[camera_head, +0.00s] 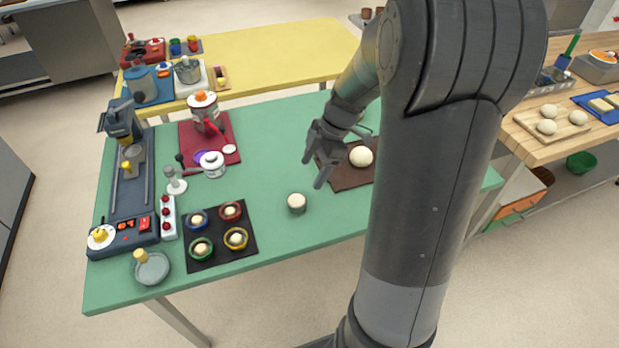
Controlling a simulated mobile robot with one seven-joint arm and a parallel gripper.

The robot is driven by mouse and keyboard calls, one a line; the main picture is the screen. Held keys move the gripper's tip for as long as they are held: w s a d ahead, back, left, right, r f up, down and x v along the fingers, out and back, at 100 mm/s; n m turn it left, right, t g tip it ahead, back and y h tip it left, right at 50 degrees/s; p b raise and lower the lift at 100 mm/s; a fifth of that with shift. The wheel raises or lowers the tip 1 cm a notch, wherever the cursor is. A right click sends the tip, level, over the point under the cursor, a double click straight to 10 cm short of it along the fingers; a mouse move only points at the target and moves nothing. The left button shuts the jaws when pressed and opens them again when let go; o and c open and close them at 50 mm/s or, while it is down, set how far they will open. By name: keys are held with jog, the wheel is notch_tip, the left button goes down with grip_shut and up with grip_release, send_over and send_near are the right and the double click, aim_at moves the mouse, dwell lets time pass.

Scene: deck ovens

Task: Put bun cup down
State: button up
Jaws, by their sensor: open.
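A small grey cup with a cream-coloured top (297,203), which looks like the bun cup, stands upright on the green table (270,150). It is right of the black mat with the coloured cups. My gripper (314,167) is open and empty, above and a little to the right of this cup and apart from it. Its fingers point down and to the left. My arm hides part of the right side of the table.
A black mat (248,250) holds several coloured cups with dough. A red mat (190,151) with a mixer-like device is at left. The green table's front middle is clear.

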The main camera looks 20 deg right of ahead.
jog(key=s+a+r+m+t+h, duration=0.2)
jog(key=s+a+r+m, duration=0.1)
jog(key=s+r+m, duration=0.4)
jog(key=s+a+r+m+t+h, duration=0.2)
jog(key=s+r+m+t, duration=0.1)
jog(key=s+r+m, duration=0.5)
jog(key=s+m, duration=0.3)
jog(key=shift+s+a+r+t, duration=0.25)
jog(key=shift+a+t, duration=0.05)
jog(key=shift+a, duration=0.1)
